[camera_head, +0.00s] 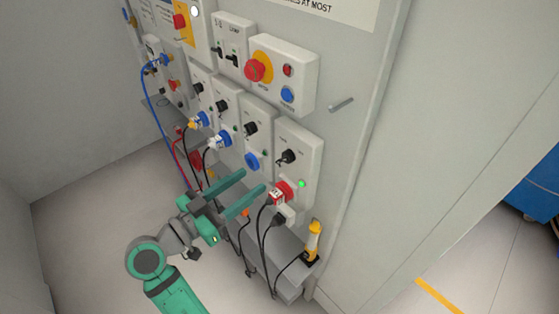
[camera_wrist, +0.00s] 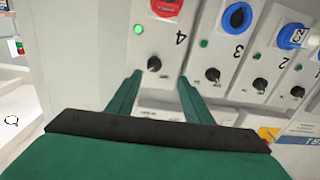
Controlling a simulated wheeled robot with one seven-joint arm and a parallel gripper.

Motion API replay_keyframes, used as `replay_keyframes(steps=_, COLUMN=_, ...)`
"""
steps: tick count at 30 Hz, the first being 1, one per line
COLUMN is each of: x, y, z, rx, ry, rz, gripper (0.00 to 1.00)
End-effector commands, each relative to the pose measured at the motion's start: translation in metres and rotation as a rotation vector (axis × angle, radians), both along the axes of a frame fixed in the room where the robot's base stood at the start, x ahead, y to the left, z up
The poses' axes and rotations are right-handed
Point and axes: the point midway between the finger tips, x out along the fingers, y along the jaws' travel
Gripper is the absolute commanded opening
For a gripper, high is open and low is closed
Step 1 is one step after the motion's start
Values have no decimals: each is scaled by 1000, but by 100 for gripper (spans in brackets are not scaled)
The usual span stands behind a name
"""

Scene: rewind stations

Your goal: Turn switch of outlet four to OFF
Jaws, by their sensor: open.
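Outlet four is the rightmost grey panel (camera_head: 305,145) in the head view, with a red socket, a lit green lamp (camera_head: 302,184) and a black rotary switch (camera_head: 288,156). In the wrist view the panel is inverted, marked 4, with the switch (camera_wrist: 154,64) and the lit green lamp (camera_wrist: 138,29). My gripper (camera_head: 253,180) is open and empty, in front of the panel. In the wrist view the switch appears between and just beyond the fingertips of my gripper (camera_wrist: 160,75). I see no contact. The switch's label is too small to read.
Similar outlet panels (camera_head: 258,130) with blue sockets stand to the left. A box with a red emergency button (camera_head: 258,67) is above. A metal peg (camera_head: 341,104) sticks out at upper right. Cables hang below the sockets, near a yellow-handled tool (camera_head: 314,240).

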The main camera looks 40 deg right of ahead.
Motion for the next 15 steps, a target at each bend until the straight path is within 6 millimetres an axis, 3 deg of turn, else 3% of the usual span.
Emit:
replay_keyframes(steps=8, x=-5, y=-10, z=13, rx=11, ry=-46, rz=-59, gripper=46)
replay_keyframes(steps=15, x=-3, y=-49, z=12, rx=11, ry=-45, rz=-58, gripper=46)
